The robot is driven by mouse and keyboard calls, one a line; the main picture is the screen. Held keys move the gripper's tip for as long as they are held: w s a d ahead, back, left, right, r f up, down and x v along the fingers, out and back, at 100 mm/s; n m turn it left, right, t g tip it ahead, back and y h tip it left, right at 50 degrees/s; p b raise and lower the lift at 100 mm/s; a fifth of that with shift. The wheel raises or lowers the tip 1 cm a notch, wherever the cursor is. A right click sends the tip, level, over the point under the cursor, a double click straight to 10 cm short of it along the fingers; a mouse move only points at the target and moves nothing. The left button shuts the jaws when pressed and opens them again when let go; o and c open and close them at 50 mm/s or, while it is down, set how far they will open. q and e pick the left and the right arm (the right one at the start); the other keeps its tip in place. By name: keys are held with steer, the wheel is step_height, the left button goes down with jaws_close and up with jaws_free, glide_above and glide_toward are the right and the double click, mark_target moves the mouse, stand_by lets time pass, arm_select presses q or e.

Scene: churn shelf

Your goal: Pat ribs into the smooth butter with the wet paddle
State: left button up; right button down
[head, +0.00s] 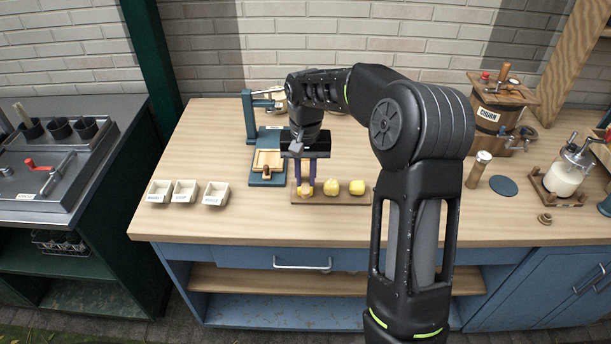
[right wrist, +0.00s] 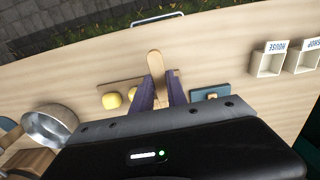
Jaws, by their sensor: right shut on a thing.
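My right gripper (head: 305,184) points down over the left end of a wooden board (head: 341,201). Its purple fingers are shut on a light wooden paddle, which shows between them in the right wrist view (right wrist: 155,62). Two rounded yellow butter pats, a middle one (head: 331,187) and a right one (head: 357,187), sit on the board right of the gripper. Something yellowish shows below the fingertips at the board's left end; I cannot tell whether the paddle touches butter there. Surface ribs are too small to make out. My left gripper is not in view.
A blue stand with a wooden tray (head: 268,160) is close behind and left of the board. Several small white labelled boxes (head: 214,193) stand further left. A wooden churn (head: 500,118) and a glass jar (head: 565,176) stand at the right. The front table strip is clear.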

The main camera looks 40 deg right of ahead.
steer(key=shift+f+b, duration=1.7)
steer(key=shift+f, duration=1)
steer(key=shift+f+b, duration=0.55)
steer(key=shift+f, duration=0.3)
stand_by(0.4)
steer(key=shift+r, duration=0.1)
steer(key=shift+r+p, duration=2.6)
steer(key=shift+r, duration=0.85)
steer(key=shift+f+b, duration=1.85)
steer(key=shift+f, duration=0.85)
steer(key=shift+f+b, duration=0.35)
steer(key=shift+f, duration=0.15)
